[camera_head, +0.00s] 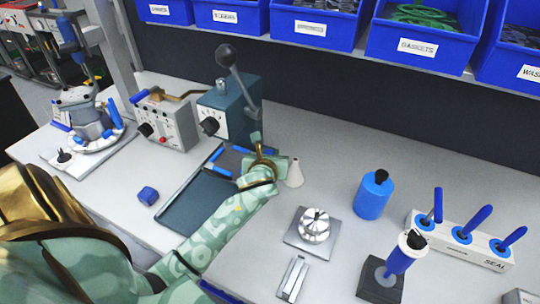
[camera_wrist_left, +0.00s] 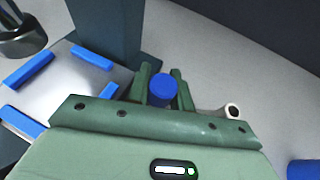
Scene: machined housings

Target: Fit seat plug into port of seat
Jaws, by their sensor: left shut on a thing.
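My left gripper (camera_head: 257,142) reaches over the back edge of the tray, in front of the teal lever press. In the left wrist view its two green fingers (camera_wrist_left: 163,86) are shut on a round blue piece (camera_wrist_left: 163,91), which looks like the seat plug. In the head view the piece is hidden by the hand. A silver stepped round part (camera_head: 315,222) stands on a square grey plate at the front middle; I cannot tell whether it is the seat, and no port shows clearly. My right gripper is not in view.
The tray (camera_head: 197,205) with blue strips lies under my left arm. The teal press (camera_head: 226,112) stands close behind the hand. A pale cone (camera_head: 295,174) is just right of it. A blue bottle (camera_head: 373,197) and a tool rack (camera_head: 461,243) stand to the right.

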